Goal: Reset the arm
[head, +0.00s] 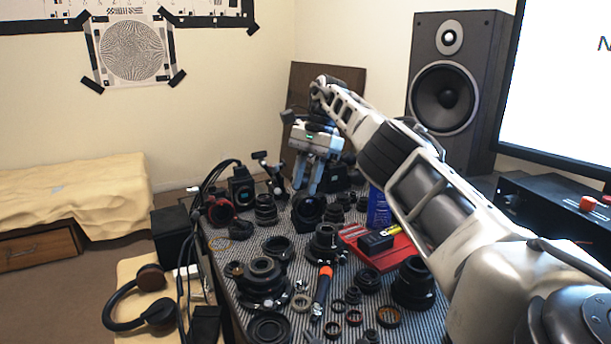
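My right arm comes in from the lower right and reaches over the table to its far part. My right gripper (307,188) hangs at its end and points down, with its two pale fingers apart. It is open. A dark lens part (308,209) is just below or behind the fingertips; I cannot tell whether they touch it. No object shows between the fingers. My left gripper and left arm are not in view.
The striped table mat (228,262) is crowded with lens parts, an orange-handled screwdriver (321,290), a red tray (392,252) and a blue container (378,206). A speaker (447,90) and monitor (560,90) stand at right. Headphones (150,280) lie at left.

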